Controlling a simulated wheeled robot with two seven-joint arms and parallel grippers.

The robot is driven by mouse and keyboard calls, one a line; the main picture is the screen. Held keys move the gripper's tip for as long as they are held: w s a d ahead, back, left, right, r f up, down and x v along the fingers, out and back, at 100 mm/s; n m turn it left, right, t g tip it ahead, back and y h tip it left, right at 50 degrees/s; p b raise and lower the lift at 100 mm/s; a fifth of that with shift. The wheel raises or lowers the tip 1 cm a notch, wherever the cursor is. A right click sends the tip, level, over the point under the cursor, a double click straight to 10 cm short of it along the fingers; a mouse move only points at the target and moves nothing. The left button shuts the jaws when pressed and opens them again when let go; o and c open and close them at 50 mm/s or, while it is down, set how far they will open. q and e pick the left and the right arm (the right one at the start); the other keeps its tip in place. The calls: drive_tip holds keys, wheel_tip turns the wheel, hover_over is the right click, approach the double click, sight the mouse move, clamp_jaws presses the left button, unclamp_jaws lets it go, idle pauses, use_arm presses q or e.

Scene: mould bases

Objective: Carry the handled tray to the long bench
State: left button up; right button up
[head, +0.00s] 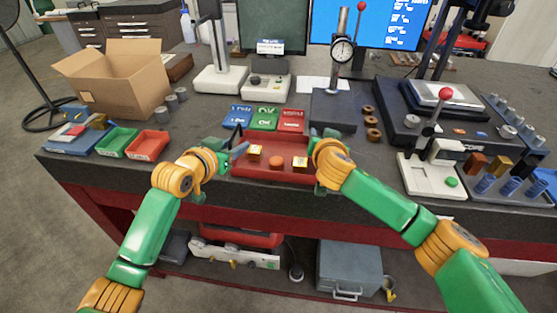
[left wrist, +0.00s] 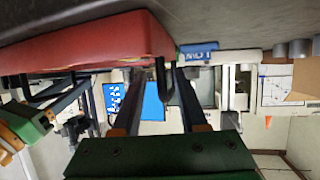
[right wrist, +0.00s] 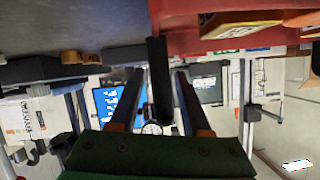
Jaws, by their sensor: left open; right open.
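The handled tray (head: 272,178) is red and sits on the dark bench near its front edge. It holds an orange round piece (head: 277,162) and two yellow-topped blocks (head: 254,152) (head: 300,163). My left gripper (head: 238,148) is at the tray's left end, open, with the dark handle (left wrist: 161,82) showing between its fingers in the left wrist view. My right gripper (head: 318,140) is at the right end, open, with the other dark handle (right wrist: 158,80) between its fingers. Contact with the handles cannot be told.
Blue, green and red labelled bins (head: 264,119) stand just behind the tray. A dial gauge stand (head: 343,50) is behind right. A cardboard box (head: 118,82) and small green and red trays (head: 117,142) are left. A press fixture (head: 432,175) stands right.

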drive_tip(key=shift+s+r, duration=0.1)
drive_tip(key=shift+s, duration=0.05)
use_arm(q)
drive_tip(key=v, duration=1.1)
use_arm(e)
drive_tip(key=v, duration=1.2)
use_arm(q)
drive_tip(key=shift+d+f, duration=0.1)
